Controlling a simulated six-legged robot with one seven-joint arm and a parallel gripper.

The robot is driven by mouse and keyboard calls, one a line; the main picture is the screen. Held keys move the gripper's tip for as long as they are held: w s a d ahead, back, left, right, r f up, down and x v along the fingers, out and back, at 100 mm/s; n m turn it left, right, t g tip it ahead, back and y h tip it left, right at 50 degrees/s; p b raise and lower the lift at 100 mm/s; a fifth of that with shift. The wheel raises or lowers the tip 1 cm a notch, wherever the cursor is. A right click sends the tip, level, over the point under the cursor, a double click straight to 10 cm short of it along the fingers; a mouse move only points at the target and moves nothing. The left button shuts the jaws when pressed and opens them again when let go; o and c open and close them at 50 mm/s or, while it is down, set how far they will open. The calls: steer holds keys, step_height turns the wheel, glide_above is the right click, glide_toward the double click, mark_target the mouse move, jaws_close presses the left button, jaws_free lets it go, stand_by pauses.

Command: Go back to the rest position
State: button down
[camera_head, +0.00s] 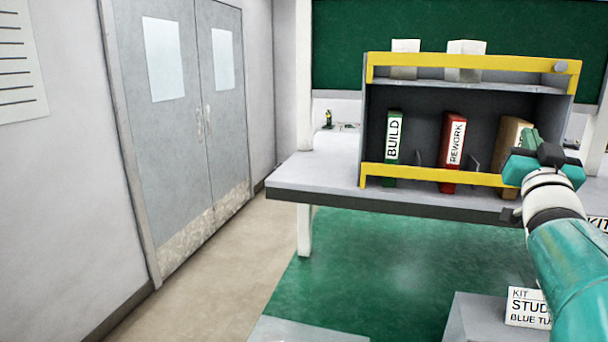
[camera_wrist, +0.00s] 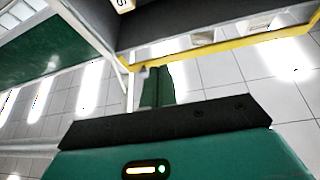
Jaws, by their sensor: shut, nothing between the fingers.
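My gripper (camera_head: 528,138) is in the head view at the right, raised in front of the right part of a grey shelf unit with yellow rails (camera_head: 470,174). In the wrist view my gripper's two green fingers (camera_wrist: 157,88) are together, with nothing between them. My arm comes in from the lower right and covers part of a brown binder (camera_head: 512,138). A green BUILD binder (camera_head: 394,140) and a red REWORK binder (camera_head: 452,145) stand upright in the shelf, apart from my gripper.
The shelf stands on a grey bench (camera_head: 315,178). A block with a KIT STUD label (camera_head: 528,307) is low at the right. Grey double doors (camera_head: 180,120) are at the left. The floor between is clear.

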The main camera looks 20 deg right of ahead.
steer(key=w+a+f+n+g+y, duration=0.1)
steer(key=w+a+f+g+y, duration=0.1)
steer(key=a+f, duration=0.35)
steer(key=w+a+f+g+y, duration=0.2)
steer(key=a+f+y, duration=0.1)
steer(key=a+f, duration=0.3)
steer(key=s+a+f+n+g+y, duration=0.3)
steer(key=s+a+f, duration=0.4)
steer(key=a+f, duration=0.3)
steer(key=s+a+f+n+g+y, duration=0.4)
steer(key=s+a+f, duration=0.4)
steer(key=a, duration=0.8)
step_height(320, 180, down, 2)
steer(key=shift+a+f+g+y, duration=0.1)
steer(key=shift+a+g+y, duration=0.1)
steer(key=shift+g+y, duration=0.75)
